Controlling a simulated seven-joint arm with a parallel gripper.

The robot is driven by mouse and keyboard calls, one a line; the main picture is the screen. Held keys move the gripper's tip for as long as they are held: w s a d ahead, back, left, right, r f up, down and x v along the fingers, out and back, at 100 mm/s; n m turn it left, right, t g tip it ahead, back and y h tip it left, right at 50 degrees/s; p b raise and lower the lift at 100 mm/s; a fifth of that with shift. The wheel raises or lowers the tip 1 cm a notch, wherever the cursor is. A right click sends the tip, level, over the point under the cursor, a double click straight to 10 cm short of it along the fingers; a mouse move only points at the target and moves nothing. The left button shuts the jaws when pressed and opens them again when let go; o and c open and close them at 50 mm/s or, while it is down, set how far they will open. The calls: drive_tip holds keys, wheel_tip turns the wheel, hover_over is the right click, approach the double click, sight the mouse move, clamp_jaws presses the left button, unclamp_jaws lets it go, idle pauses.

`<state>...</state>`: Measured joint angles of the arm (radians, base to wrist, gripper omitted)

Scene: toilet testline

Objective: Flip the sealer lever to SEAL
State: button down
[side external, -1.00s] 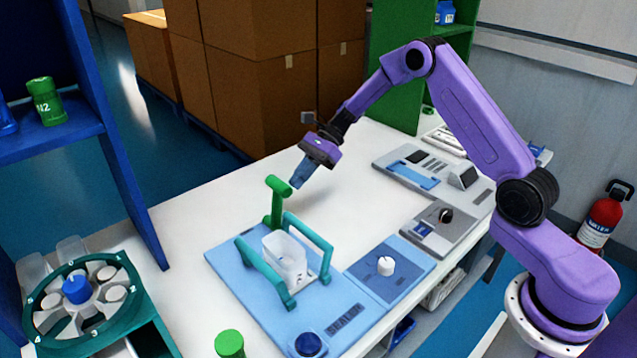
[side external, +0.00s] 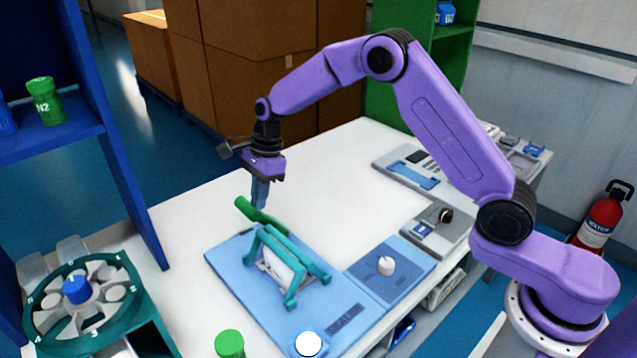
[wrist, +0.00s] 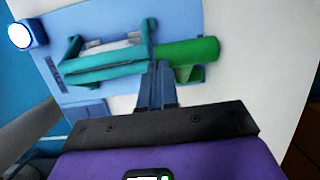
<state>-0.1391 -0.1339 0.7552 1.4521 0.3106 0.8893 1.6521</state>
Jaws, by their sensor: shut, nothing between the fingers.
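The sealer has a blue base plate (side external: 228,268) marked SEALER, with teal jaw frames (side external: 285,250) closed together over a pale container (side external: 278,270). Its green lever (side external: 246,209) lies low and tilted behind the jaws. In the wrist view the lever (wrist: 190,52) shows as a thick green bar beside the teal frames (wrist: 105,62). My gripper (side external: 259,204) is shut and empty, pointing down at the lever. In the wrist view its fingertips (wrist: 157,78) are right by the lever; I cannot tell whether they touch. A round lamp (side external: 308,343) at the sealer's front glows white.
A blue panel with a white knob (side external: 386,266) stands right of the sealer. A teal carousel (side external: 80,300) is at left, and a green cylinder (side external: 230,343) is in front. The white table (side external: 330,180) is clear behind the sealer. A blue shelf post stands at left.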

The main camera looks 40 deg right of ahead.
drive_tip(key=shift+a+f, duration=0.15)
drive_tip(key=shift+a, duration=0.15)
drive_tip(key=shift+a, duration=0.1)
idle(0.3)
drive_tip(key=d+v, duration=0.2)
drive_tip(key=v, duration=1.1)
drive_tip(key=shift+f, duration=0.15)
